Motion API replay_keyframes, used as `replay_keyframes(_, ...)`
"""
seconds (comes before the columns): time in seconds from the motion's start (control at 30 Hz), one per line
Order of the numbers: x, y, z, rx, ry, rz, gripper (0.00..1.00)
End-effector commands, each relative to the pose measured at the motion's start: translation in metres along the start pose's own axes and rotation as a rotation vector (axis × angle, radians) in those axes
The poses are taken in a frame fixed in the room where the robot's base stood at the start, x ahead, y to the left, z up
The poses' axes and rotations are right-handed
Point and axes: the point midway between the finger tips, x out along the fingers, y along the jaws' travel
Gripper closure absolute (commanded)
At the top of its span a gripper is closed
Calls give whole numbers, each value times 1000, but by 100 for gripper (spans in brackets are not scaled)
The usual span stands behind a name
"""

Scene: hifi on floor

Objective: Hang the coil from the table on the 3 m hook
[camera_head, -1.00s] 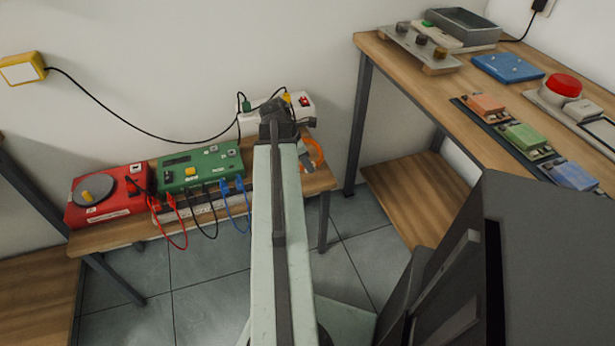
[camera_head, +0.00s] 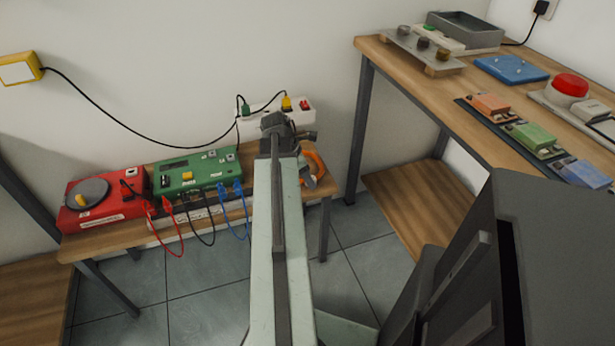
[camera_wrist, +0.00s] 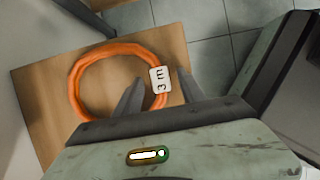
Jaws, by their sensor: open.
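The orange coil (camera_wrist: 77,88) lies flat on the wooden table (camera_wrist: 40,75) and carries a white tag (camera_wrist: 160,80) reading "3 m". In the head view the coil (camera_head: 317,163) shows only in part at the table's right end, behind my arm. My gripper (camera_wrist: 160,84) is open above the coil's tagged side, with the tag seen between its fingers. I cannot tell whether the fingers touch the coil. In the head view my gripper (camera_head: 279,128) points down toward the table end. No hook is in view.
A red box (camera_head: 95,208) and a green box (camera_head: 195,175) with cables stand left of the coil. A power strip (camera_head: 262,115) is behind. A taller bench (camera_head: 420,85) with several devices stands at right. Grey floor is free between the tables.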

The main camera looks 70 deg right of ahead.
Motion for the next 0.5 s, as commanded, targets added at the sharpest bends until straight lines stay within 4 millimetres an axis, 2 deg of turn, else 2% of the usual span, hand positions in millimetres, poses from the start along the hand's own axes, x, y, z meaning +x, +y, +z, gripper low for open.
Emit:
replay_keyframes(0.03, 1, 0, -1, 0, 0, 0, 53)
replay_keyframes(0.17, -16, 0, 2, -1, 0, 0, 53)
replay_keyframes(0.4, -64, 0, -3, -2, 0, 0, 53)
replay_keyframes(0.5, -77, 0, -4, -1, 0, 0, 53)
